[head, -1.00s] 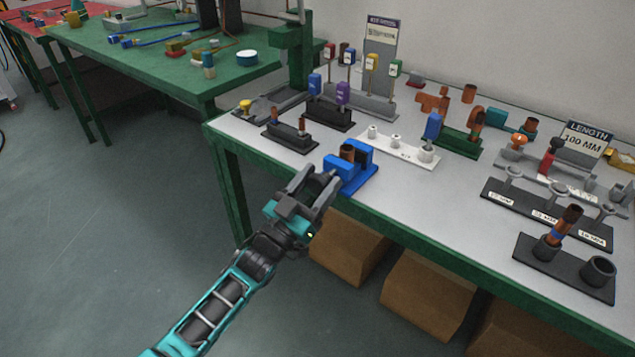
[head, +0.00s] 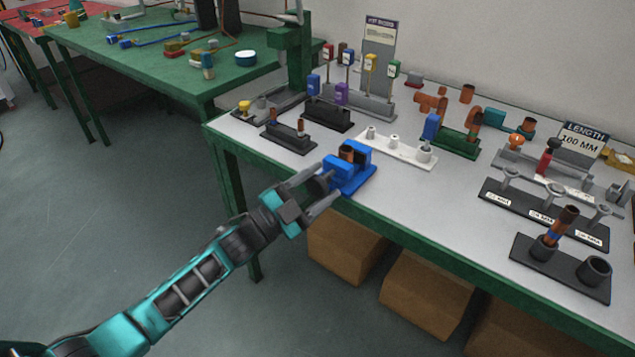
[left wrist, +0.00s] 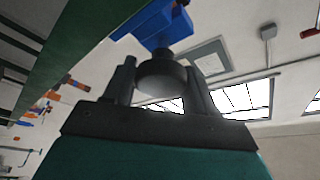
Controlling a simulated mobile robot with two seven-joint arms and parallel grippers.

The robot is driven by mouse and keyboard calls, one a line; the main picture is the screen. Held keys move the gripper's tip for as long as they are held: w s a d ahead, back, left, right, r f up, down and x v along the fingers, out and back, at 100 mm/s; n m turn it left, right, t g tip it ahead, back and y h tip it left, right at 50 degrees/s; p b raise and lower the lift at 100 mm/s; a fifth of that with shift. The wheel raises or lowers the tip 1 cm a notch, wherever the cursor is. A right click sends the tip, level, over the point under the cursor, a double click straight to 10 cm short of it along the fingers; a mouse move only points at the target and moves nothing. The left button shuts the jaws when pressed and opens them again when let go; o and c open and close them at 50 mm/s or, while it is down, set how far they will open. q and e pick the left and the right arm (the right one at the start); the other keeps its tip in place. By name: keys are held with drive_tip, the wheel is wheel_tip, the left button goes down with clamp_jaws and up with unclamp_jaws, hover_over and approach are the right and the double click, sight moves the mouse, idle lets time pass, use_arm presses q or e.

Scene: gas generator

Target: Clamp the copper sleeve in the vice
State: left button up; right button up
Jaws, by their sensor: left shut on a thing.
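The blue vice (head: 350,184) stands at the near edge of the white-topped bench, and its blue body shows at the top of the left wrist view (left wrist: 150,22). The copper sleeve (head: 347,153) stands upright between the vice jaws; I cannot tell whether both jaws touch it. My left gripper (head: 327,184) is at the vice's near-left side, just off the bench edge. Its fingers are shut on the dark round vice knob (left wrist: 162,80), one on each side of it. The sleeve is hidden in the left wrist view. My right gripper is not in view.
A white holder (head: 397,151) with short posts stands right of the vice. A black rack (head: 288,137) is behind it to the left. A black base with two cups (head: 560,268) is at the near right. Cardboard boxes (head: 345,250) sit under the bench.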

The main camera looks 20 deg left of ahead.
use_arm(q)
drive_tip(key=m+g+p, duration=0.1)
drive_tip(key=m, duration=0.3)
drive_tip(key=shift+m+g, duration=0.3)
drive_tip(key=shift+g, duration=0.1)
drive_tip(key=m+g+p, duration=0.1)
drive_tip(key=m, duration=0.1)
drive_tip(key=shift+m, duration=0.4)
drive_tip(key=shift+m+g+p, duration=0.4)
drive_tip(key=shift+m+p, duration=0.25)
drive_tip(key=shift+m, duration=0.25)
drive_tip(key=shift+m+y+p, duration=0.5)
drive_tip(key=shift+m, duration=0.3)
drive_tip(key=shift+f+m+g+p, duration=0.1)
drive_tip(key=shift+m+g+p, duration=0.3)
drive_tip(key=shift+m+p, duration=0.25)
drive_tip(key=shift+f+m+y+p, duration=0.1)
drive_tip(key=shift+m+y+p, duration=0.6)
drive_tip(key=shift+m, duration=0.35)
drive_tip(key=shift+f+m, duration=0.1)
drive_tip(key=shift+m, duration=0.2)
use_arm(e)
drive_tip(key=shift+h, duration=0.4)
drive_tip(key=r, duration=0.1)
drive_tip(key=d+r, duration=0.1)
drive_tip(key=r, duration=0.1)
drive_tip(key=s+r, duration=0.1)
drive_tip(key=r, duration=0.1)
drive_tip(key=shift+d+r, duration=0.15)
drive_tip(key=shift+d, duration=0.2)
